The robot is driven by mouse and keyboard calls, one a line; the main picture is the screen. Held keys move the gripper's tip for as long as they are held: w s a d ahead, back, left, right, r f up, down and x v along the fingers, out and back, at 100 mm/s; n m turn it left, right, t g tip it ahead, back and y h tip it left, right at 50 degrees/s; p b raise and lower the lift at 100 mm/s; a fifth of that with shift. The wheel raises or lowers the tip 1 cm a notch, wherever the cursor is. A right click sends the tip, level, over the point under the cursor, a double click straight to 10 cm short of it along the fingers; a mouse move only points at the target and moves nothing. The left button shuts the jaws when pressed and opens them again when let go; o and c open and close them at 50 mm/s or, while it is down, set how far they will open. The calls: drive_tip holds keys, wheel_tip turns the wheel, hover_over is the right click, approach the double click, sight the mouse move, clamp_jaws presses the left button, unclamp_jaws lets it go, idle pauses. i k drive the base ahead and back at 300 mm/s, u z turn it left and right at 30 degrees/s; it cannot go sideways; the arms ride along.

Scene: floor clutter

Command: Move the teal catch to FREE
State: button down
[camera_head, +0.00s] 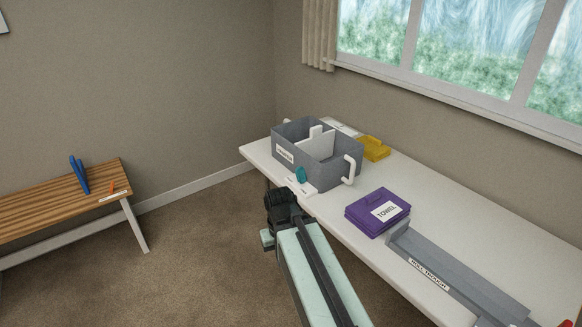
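The teal catch (301,174) is a small rounded piece at the near side of a grey bin (334,172) on the white table. A white plate (303,186) with small markings lies just below it; I cannot read them, so I cannot tell which position the catch is in. My gripper (281,196) is the black end of my pale green arm. It is in front of the table's near edge, a little below and left of the catch in the picture, and seems apart from it. Its fingers are too dark and small to tell open from shut.
The grey bin has a white divider and pale handles. A wooden bench (40,205) stands left. The carpet between is clear.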

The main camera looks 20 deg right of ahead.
sight(300, 173)
drive_tip(key=u, duration=0.3)
drive_tip(key=i, duration=0.9)
drive_tip(key=u, duration=0.95)
